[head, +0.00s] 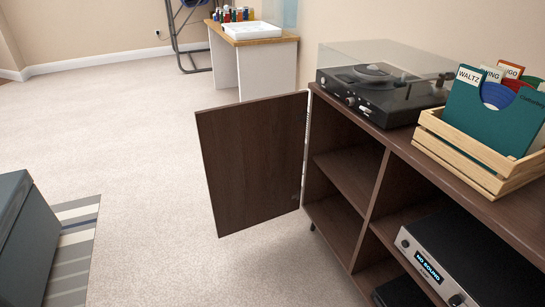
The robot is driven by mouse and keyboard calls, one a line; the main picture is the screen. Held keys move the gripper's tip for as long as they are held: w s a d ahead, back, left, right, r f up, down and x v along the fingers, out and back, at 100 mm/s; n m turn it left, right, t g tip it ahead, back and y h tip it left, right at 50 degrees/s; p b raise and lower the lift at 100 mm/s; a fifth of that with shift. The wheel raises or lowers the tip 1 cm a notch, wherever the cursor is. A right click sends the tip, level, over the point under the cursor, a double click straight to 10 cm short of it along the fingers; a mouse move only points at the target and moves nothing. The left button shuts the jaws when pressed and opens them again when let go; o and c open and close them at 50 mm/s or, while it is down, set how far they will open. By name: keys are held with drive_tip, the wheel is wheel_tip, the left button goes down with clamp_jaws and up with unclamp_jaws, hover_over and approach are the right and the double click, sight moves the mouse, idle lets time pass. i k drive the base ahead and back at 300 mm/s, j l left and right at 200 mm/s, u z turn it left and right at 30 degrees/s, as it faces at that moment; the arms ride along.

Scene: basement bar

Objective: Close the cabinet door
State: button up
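The dark brown cabinet door (253,162) stands wide open. It is hinged at the far left end of the dark wooden cabinet (372,172) and swings out to the left over the carpet. The compartment behind it (340,165) has one shelf and looks empty. My gripper does not show in the head view.
A turntable (365,90) and a wooden crate of records (470,155) stand on the cabinet top. A silver-fronted amplifier (430,265) sits in an open bay. A dark box (22,235) and striped rug (72,250) lie at left. Carpet (150,170) between is clear.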

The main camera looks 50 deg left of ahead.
sight(253, 151)
drive_tip(key=j+z, duration=0.1)
drive_tip(key=j, duration=0.6)
drive_tip(key=j+z, duration=0.1)
drive_tip(key=j, duration=0.55)
drive_tip(key=k+j+z, duration=0.1)
drive_tip(key=j, duration=0.6)
drive_tip(key=k+j, duration=0.15)
drive_tip(key=j, duration=0.5)
drive_tip(key=k+j+z, duration=0.15)
drive_tip(key=j, duration=0.55)
drive_tip(key=j+z, duration=0.1)
drive_tip(key=j, duration=0.55)
drive_tip(key=k+j+z, duration=0.1)
drive_tip(key=j, duration=0.55)
drive_tip(key=k+j+z, duration=0.1)
drive_tip(key=k+j, duration=0.2)
drive_tip(key=j, duration=0.35)
drive_tip(key=k, duration=0.3)
